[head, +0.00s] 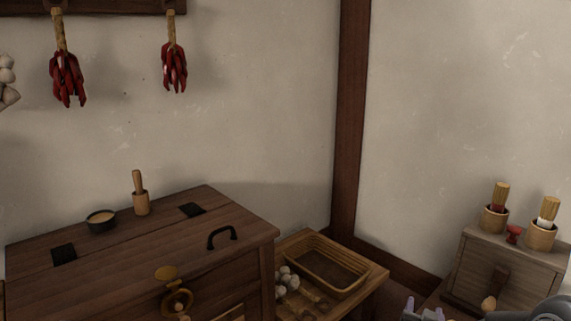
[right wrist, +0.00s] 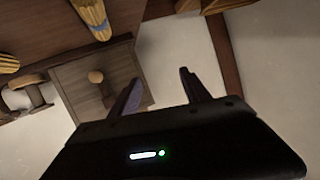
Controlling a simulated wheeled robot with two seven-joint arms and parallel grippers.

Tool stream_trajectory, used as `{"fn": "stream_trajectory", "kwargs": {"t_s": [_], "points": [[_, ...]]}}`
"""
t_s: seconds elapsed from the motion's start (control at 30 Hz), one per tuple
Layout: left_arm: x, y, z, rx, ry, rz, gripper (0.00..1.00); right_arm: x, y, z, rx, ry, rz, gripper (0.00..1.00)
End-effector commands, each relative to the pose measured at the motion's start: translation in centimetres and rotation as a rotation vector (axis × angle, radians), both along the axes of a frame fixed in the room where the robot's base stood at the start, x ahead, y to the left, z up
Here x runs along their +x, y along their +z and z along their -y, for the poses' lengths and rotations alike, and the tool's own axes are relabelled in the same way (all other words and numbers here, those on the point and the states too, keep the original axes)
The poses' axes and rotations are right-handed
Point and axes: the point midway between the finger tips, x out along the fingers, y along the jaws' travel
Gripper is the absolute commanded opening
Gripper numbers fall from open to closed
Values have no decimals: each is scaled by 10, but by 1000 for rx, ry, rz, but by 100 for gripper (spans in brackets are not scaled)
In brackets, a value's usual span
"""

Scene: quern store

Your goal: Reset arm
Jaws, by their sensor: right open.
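My right gripper (head: 424,309) shows at the bottom right edge of the head view, with only its fingertips in the picture. In the right wrist view its two fingers (right wrist: 161,86) stand apart with nothing between them. It is in front of and to the left of the small wooden cabinet (head: 508,267). Part of my right arm shows at the bottom right corner. My left gripper is not in view.
A dark wooden chest (head: 110,262) bears a small bowl (head: 101,220) and a mortar with pestle (head: 141,202). A low table holds an empty basket (head: 325,262) and garlic (head: 287,281). Two brush-holding pots (head: 494,219) stand on the cabinet. Dried peppers (head: 67,77) hang on the wall.

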Motion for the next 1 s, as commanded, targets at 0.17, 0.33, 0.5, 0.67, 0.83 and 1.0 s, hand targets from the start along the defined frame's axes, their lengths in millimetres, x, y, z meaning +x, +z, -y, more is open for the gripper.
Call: {"fn": "stream_trajectory", "kwargs": {"t_s": [0.17, 0.33, 0.5, 0.67, 0.83, 1.0], "points": [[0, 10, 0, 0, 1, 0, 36, -24, -87, -81, 156, 187, -232, 55], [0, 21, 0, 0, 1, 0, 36, -94, -173, -169, 323, 367, -529, 55], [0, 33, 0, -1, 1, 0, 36, -196, -229, -244, 464, 518, -831, 55], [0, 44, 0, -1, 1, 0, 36, -279, -247, -291, 551, 627, -1030, 55], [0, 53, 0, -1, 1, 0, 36, -320, -252, -312, 606, 657, -1110, 55], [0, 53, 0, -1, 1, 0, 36, -322, -255, -310, 613, 647, -1115, 55]]}}
